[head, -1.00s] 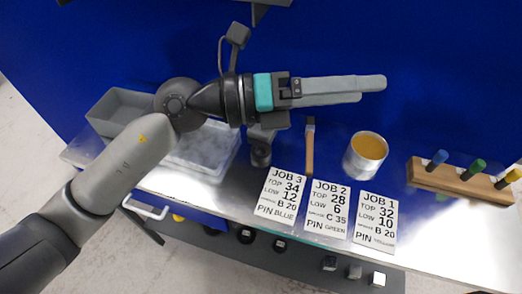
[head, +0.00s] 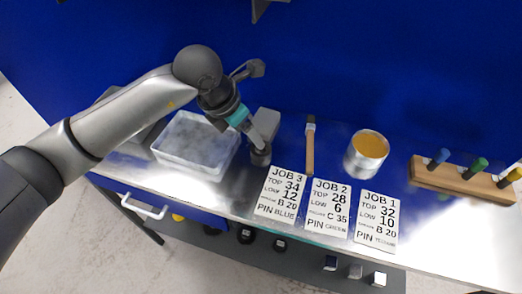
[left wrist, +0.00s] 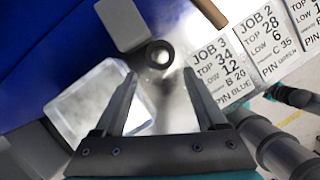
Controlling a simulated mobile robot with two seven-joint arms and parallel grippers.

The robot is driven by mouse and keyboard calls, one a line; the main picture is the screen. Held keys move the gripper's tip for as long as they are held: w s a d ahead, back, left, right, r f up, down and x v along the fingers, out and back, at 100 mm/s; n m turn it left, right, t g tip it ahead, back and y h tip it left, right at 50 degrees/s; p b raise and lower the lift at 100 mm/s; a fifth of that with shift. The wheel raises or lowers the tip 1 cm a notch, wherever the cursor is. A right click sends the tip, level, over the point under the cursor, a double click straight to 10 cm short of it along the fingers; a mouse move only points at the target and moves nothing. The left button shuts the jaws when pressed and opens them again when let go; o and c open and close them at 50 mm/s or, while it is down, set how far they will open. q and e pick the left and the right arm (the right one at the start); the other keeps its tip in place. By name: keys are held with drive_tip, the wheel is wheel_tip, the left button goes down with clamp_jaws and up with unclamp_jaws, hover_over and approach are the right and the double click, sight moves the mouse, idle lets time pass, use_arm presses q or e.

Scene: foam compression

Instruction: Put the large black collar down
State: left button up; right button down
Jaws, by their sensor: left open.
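My left gripper (head: 257,137) points down at the bench and is open. In the left wrist view its two fingers (left wrist: 160,78) stand apart with nothing held between them. A dark round piece with a hole (left wrist: 160,54) lies ahead of the fingertips, beside a grey block (left wrist: 122,24). In the head view the dark piece (head: 260,156) stands just below the fingertips, partly hidden by the gripper. I cannot tell whether it is the large black collar. Black round pieces (head: 246,237) also sit on the lower shelf.
A translucent tub (head: 190,171) stands left of the gripper. A brush (head: 310,148), a tin (head: 366,155) and a wooden rack with coloured pins (head: 463,181) stand to the right. Job cards (head: 329,207) lie along the bench's front. A blue wall (head: 400,60) rises behind.

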sight(262, 152)
use_arm(q)
drive_tip(key=b+x, duration=0.1)
drive_tip(key=x, duration=0.7)
drive_tip(key=shift+f, duration=0.4)
drive_tip(key=shift+r, duration=0.1)
clamp_jaws()
